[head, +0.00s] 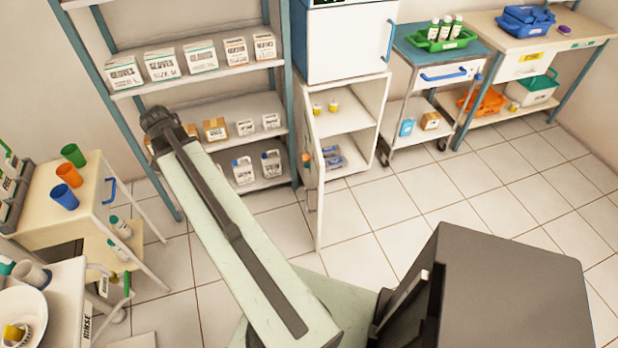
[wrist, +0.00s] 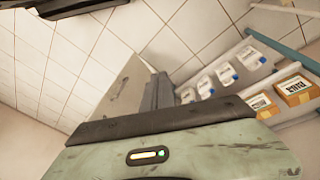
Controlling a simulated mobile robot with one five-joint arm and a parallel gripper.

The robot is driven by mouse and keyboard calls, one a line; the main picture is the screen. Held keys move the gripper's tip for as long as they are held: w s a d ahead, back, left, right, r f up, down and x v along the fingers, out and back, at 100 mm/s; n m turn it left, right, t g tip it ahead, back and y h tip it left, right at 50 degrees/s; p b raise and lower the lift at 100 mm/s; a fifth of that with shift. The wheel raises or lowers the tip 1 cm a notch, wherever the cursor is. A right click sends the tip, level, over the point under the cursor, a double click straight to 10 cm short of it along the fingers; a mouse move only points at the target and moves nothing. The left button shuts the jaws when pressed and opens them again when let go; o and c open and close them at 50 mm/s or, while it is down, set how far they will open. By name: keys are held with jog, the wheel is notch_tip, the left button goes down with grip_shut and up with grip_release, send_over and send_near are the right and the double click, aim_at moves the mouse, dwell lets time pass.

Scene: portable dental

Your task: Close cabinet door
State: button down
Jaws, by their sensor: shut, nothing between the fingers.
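The white cabinet (head: 373,125) stands at the back centre, under a white box unit. Its door (head: 318,200) is open, hinged at the left and swung out toward me, seen almost edge-on. The inside shelves show to the right of the door. My arm reaches up and left across the head view, and it hides my gripper there. In the wrist view my gripper (wrist: 148,76) is shut and empty, over the floor beside the lower shelf. I cannot make out the door in the wrist view, or whether the gripper touches it.
A blue-framed rack (head: 200,82) with glove boxes and bottles stands left of the cabinet. A trolley (head: 398,72) stands to its right. A cart (head: 85,205) with coloured cups is at the left. The tiled floor (head: 480,195) at the right is clear.

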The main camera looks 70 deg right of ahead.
jog(key=s+d+f+m+g+b, duration=0.25)
jog(key=s+d+m, duration=1.05)
jog(key=s+d, duration=0.75)
jog(key=s+d+f+b, duration=0.3)
jog(key=s+f+b, duration=0.4)
jog(key=f+b, duration=0.2)
jog(key=shift+f+b, duration=0.4)
jog(key=shift+f, duration=0.15)
